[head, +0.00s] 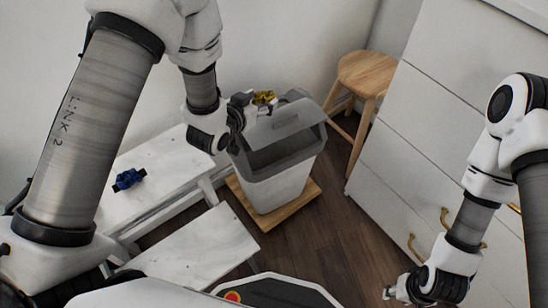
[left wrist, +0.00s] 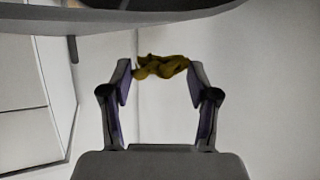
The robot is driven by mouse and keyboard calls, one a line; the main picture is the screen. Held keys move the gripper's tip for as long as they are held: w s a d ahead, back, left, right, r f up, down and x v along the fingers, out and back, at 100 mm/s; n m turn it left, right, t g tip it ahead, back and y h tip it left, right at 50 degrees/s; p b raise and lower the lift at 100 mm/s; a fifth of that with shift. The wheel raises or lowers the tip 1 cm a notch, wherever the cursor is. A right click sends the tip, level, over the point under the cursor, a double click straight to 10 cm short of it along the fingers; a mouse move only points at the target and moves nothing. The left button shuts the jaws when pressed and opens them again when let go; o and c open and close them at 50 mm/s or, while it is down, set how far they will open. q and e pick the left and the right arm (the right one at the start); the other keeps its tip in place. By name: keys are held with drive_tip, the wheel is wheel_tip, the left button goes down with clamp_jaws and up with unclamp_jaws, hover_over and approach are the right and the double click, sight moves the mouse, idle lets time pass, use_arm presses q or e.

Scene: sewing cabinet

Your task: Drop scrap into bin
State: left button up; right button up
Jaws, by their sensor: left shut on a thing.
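The scrap (head: 264,97) is a small crumpled yellow piece. My left gripper (head: 252,100) is shut on it above the back left of the bin's rim; it also shows between the two fingertips in the left wrist view (left wrist: 160,67). The bin (head: 275,185) is a white tapered box with a grey rim and a grey lid (head: 287,120) tilted up at the back. Its dark opening faces up. My right gripper (head: 392,292) is low at the bottom right, far from the bin; its finger opening is too small to tell.
The bin stands on a wooden board (head: 262,217). A white bench (head: 165,180) at left bears a dark blue object (head: 128,180). A lower white step (head: 205,245) is in front. A wooden stool (head: 368,72) and white drawers (head: 425,130) stand to the right.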

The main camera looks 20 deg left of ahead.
use_arm(q)
drive_tip(key=o, duration=0.7)
drive_tip(key=shift+s, duration=0.1)
drive_tip(key=v, duration=0.7)
drive_tip(key=shift+s+a, duration=0.1)
drive_tip(key=shift+s, duration=0.05)
